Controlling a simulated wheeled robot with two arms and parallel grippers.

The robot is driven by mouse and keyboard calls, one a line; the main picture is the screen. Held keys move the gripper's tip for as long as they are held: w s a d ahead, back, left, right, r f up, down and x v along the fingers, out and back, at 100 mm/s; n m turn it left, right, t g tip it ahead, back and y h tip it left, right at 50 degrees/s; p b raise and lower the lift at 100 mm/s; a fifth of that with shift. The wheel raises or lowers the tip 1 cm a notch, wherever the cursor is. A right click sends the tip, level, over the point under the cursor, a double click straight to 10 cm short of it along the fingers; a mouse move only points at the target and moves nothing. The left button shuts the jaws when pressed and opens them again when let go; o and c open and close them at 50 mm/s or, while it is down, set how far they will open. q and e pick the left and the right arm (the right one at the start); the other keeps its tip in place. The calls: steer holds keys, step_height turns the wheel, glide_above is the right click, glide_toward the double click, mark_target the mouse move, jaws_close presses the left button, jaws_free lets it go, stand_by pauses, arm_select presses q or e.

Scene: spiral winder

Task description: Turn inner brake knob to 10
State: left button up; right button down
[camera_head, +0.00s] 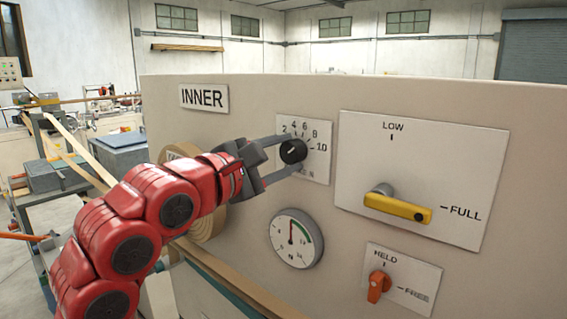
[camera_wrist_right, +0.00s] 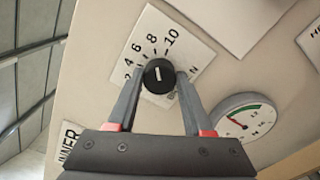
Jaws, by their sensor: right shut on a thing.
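The inner brake knob (camera_head: 293,151) is a small round black knob on a white dial plate (camera_head: 318,170) marked 2 to 10, below the INNER sign. My right gripper (camera_head: 287,152) reaches it from the left, with one finger above and one below. In the right wrist view, the two fingers (camera_wrist_right: 160,82) are shut on the sides of the knob (camera_wrist_right: 159,76). A white line on the knob points up, roughly toward the 8, left of the 10 (camera_wrist_right: 171,37). My left gripper is not in view.
A round gauge (camera_head: 296,239) sits below the dial. To the right are a yellow lever (camera_head: 398,207) on a LOW/FULL plate and an orange knob (camera_head: 378,286) on a HELD/FREE plate. A tan roll (camera_head: 208,222) is partly behind my right arm.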

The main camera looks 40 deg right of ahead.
steer(key=m+b, duration=0.1)
steer(key=m, duration=0.4)
steer(key=shift+f, duration=0.15)
steer(key=shift+m, duration=0.3)
stand_by(0.3)
steer(key=shift+c, duration=1.5)
jaws_free()
steer(key=s+a+b, duration=0.1)
steer(key=a, duration=1.6)
steer(key=shift+s+a+b, duration=0.2)
steer(key=shift+s+b, duration=0.05)
steer(key=shift+b, duration=0.15)
